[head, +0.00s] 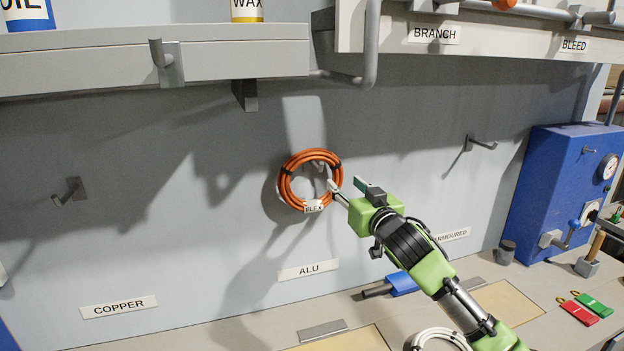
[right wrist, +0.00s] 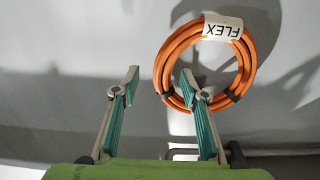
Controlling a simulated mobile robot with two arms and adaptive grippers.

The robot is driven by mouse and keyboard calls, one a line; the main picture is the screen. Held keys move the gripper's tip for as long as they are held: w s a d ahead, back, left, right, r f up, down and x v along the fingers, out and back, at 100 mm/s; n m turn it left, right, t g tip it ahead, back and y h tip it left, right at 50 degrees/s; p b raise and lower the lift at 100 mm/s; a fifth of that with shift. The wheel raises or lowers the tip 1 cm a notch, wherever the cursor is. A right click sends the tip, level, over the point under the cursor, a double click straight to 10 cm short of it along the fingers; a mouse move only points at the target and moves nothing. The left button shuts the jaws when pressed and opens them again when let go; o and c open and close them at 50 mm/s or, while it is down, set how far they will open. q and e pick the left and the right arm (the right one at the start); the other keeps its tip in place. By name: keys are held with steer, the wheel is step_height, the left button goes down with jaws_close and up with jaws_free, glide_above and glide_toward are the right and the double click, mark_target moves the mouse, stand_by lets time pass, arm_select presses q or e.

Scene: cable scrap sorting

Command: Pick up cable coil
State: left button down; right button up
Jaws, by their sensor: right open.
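An orange cable coil (head: 287,188) with dark ties and a white FLEX tag (head: 314,206) hangs on a wall hook above the ALU label (head: 309,270). It also shows in the right wrist view (right wrist: 248,70), with the tag upside down. My right gripper (head: 348,190) is open and empty, close to the coil's lower right in the head view. In the right wrist view, one fingertip overlaps the coil's rim and the other is outside it to the left; the gripper (right wrist: 160,78) holds nothing. I cannot tell whether a finger touches the coil. My left gripper is not in view.
Empty hooks stand above the COPPER label (head: 118,307) and at the right (head: 482,144). A shelf (head: 150,68) and a BRANCH/BLEED panel (head: 480,38) overhang the wall. A blue box (head: 550,190) stands right.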

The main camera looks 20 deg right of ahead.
mark_target(341, 182)
steer(key=w+p, duration=0.1)
steer(key=w, duration=0.2)
steer(key=shift+w+a+p, duration=0.2)
steer(key=shift+p, duration=0.1)
steer(key=shift+w+f, duration=0.2)
steer(key=shift+w, duration=0.5)
steer(key=shift+r, duration=0.1)
jaws_close()
